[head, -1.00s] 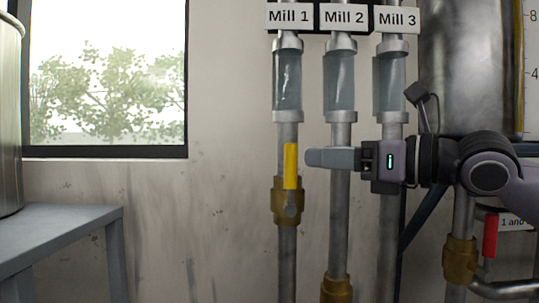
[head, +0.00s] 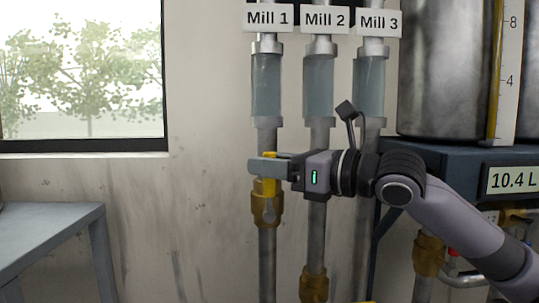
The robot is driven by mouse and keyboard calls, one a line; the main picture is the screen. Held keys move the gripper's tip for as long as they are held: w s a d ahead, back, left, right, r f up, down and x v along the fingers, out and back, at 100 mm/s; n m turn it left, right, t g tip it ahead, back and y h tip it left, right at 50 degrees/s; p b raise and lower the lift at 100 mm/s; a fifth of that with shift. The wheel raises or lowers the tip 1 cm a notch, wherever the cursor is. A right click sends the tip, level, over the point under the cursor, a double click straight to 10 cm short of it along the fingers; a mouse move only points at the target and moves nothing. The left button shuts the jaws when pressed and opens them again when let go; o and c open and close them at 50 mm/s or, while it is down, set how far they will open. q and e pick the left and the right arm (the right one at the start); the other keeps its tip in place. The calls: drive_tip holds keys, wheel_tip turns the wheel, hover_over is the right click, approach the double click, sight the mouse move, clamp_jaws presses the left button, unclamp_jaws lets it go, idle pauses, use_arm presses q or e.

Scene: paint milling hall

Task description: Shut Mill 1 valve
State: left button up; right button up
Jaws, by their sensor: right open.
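The Mill 1 valve is a brass body (head: 267,208) on the left pipe, under the "Mill 1" sign (head: 268,18). Its yellow lever (head: 269,187) points up along the pipe. My right gripper (head: 264,167) reaches in from the right, with its grey fingers at the upper part of the lever. The fingers are open and hide part of the lever; a bit of yellow shows above them. Whether they touch it I cannot tell. My left gripper is not in view.
The Mill 2 pipe (head: 318,225) and Mill 3 pipe (head: 364,240) stand close on the right, behind my right arm. A steel tank (head: 440,70) and a "10.4 L" display (head: 511,180) are further right. A grey table (head: 50,225) stands at left.

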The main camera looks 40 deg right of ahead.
drive_tip(key=shift+w+a, duration=0.2)
drive_tip(key=shift+w, duration=0.05)
clamp_jaws()
